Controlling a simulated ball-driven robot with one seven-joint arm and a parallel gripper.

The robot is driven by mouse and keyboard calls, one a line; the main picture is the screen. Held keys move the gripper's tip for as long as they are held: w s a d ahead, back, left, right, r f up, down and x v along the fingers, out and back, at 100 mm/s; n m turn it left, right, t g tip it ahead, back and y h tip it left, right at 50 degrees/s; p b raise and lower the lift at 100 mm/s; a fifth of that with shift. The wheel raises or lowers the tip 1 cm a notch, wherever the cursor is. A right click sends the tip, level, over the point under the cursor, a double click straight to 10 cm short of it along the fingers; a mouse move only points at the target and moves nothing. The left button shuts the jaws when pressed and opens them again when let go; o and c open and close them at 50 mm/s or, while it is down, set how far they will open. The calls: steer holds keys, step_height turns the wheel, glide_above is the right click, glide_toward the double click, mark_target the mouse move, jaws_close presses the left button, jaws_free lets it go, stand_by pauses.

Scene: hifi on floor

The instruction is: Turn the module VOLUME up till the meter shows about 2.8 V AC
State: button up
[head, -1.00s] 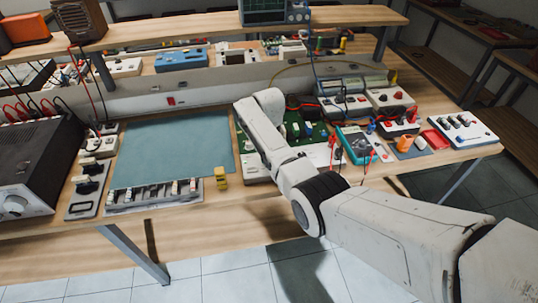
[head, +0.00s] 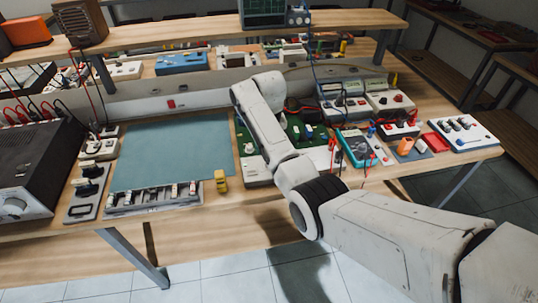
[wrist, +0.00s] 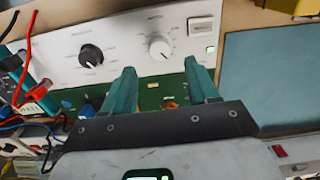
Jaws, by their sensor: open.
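The module is a green circuit board (head: 294,128) with a white front panel (head: 258,172), partly hidden behind my arm. In the wrist view its panel (wrist: 125,32) carries a black knob (wrist: 90,55), a white knob (wrist: 159,47), a rocker switch (wrist: 200,25) and a small lit green window (wrist: 211,49). The labels are too small to read. My gripper (wrist: 158,70) is open and empty; its teal fingertips are spread just below the white knob in the picture, one to each side. The head view hides the gripper. The teal meter (head: 357,148) stands right of the board; its reading is not legible.
Red and black leads (wrist: 30,40) lie near the panel's left side in the wrist view. A blue-grey mat (head: 170,150) lies left of the board, with a small yellow block (head: 221,181) near its front corner. Bench instruments (head: 342,100) stand behind the meter.

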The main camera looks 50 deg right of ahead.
step_height(320, 180, up, 5)
stand_by(0.3)
stand_by(0.4)
steer(key=shift+n, duration=0.8)
steer(key=s+a+f, duration=0.2)
steer(key=f, duration=0.1)
steer(key=s+a+f, duration=0.2)
steer(key=s+f, duration=0.1)
steer(key=s+a+f, duration=0.2)
steer(key=f, duration=0.1)
steer(key=shift+s+a+f, duration=0.1)
steer(key=shift+s+a, duration=0.1)
steer(key=shift+a, duration=0.05)
steer(key=s+a+f+n, duration=0.1)
steer(key=s+a, duration=0.2)
steer(key=s, duration=0.6)
steer(key=s+a+f+n, duration=0.1)
steer(key=s+a, duration=0.3)
steer(key=s, duration=0.5)
steer(key=s+a+f+n+t, duration=0.1)
steer(key=s+a, duration=0.3)
steer(key=s, duration=0.6)
steer(key=shift+a+f+n+b, duration=0.15)
steer(key=shift+f+n+b, duration=0.15)
steer(key=shift+n, duration=0.3)
